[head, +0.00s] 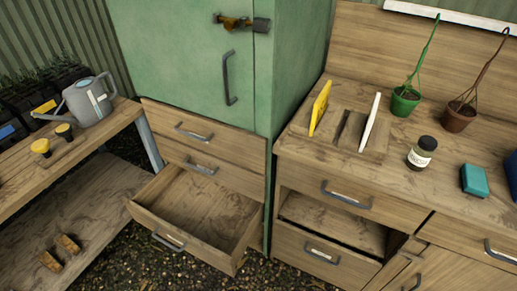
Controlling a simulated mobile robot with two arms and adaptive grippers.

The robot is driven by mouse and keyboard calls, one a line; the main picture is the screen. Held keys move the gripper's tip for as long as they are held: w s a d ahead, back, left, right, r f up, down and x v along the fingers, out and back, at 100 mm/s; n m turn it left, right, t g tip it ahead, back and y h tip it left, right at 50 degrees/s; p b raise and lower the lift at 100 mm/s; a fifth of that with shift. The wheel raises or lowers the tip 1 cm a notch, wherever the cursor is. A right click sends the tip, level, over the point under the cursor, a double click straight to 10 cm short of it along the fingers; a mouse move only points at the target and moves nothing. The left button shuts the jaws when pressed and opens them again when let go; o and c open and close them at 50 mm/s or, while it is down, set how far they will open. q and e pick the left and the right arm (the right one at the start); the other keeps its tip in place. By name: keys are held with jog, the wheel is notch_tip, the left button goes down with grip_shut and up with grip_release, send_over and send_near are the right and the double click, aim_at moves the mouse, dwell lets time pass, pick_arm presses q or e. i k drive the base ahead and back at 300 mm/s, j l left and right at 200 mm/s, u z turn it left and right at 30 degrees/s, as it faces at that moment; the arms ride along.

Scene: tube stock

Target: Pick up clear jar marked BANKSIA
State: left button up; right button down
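A small jar (421,154) with a black lid and a pale label stands upright on the wooden bench top at the right. The label is too small to read, so I cannot tell if it says BANKSIA. Neither of my grippers shows in the head view. Nothing is seen touching the jar.
Beside the jar are a teal block (474,180), a green pot (404,101), a brown pot (459,116) and a slotted holder with yellow and white panels. Below, an open drawer (195,210) juts out by the green cabinet (185,55). A watering can (88,101) stands left.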

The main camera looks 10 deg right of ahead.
aim_at(422, 153)
jog(key=z, duration=1.55)
